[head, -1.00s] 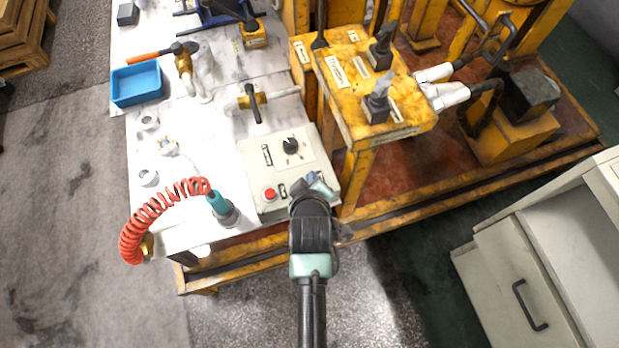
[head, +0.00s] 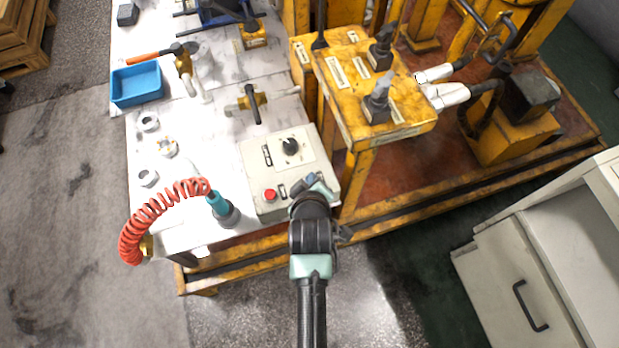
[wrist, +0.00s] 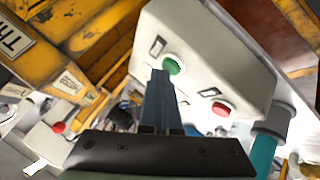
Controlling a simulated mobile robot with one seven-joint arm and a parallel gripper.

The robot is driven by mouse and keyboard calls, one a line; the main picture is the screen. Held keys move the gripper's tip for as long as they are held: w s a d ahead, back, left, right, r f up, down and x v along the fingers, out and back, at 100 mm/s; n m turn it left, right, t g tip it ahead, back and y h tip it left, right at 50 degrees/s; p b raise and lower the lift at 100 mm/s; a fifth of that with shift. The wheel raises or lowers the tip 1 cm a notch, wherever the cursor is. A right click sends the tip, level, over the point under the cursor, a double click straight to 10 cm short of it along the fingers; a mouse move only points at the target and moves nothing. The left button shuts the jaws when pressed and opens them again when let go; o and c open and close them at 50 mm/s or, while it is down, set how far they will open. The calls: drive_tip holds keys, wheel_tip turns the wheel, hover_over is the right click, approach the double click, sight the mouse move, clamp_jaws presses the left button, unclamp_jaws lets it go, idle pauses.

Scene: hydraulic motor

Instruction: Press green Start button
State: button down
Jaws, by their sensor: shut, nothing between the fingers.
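The control box (head: 262,192) is a pale panel at the front right of the white table, with a black knob (head: 290,146) and a red button (head: 270,194). In the head view my arm and gripper (head: 318,184) cover its front right part, and the green button is hidden there. In the wrist view the green Start button (wrist: 173,66) shows on the box face, with the red button (wrist: 221,109) to its right. My gripper (wrist: 160,74) is shut and empty. Its tips overlap the lower left edge of the green button; I cannot tell whether they touch it.
A teal tool (head: 219,206) with a red coiled hose (head: 150,222) stands left of the box. A yellow valve stand (head: 365,85) with levers rises just behind and right of it. A blue tray (head: 137,84) and metal fittings lie farther left.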

drive_tip(key=shift+r+p, duration=0.6)
drive_tip(key=shift+r, duration=0.05)
wheel_tip(320, 180, up, 5)
drive_tip(key=p, duration=0.5)
idle(0.7)
